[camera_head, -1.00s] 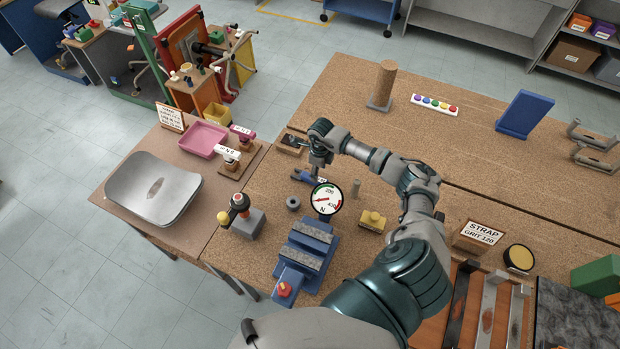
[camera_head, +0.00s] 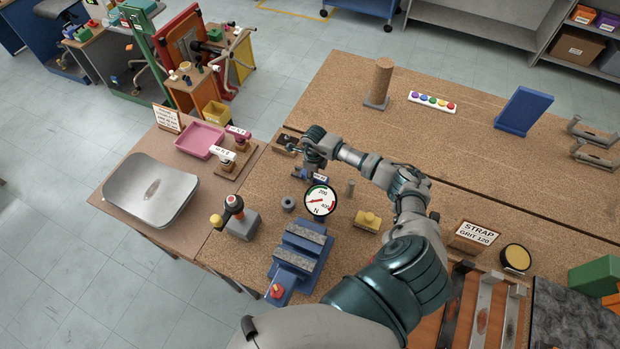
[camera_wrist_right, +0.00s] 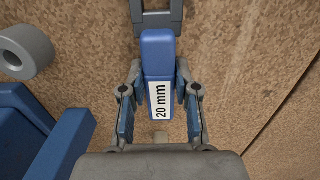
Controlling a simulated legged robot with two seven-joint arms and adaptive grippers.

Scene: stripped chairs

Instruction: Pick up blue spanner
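The blue spanner (camera_head: 301,174) lies on the brown workbench, partly hidden by my right gripper (camera_head: 308,168) in the head view. In the right wrist view the spanner (camera_wrist_right: 158,57) shows a blue handle with a white "20 mm" label and a grey end at the top edge. My right gripper (camera_wrist_right: 158,80) has one finger on each side of the handle. Gaps show between the finger pads and the handle, so it is open around it. My left gripper is not in view.
A round dial gauge (camera_head: 320,200) and a blue vice (camera_head: 297,257) stand in front of the spanner. A grey ring (camera_head: 288,204) lies to its left and a yellow block (camera_head: 367,221) to its right. A pink tray (camera_head: 200,140) is at the left.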

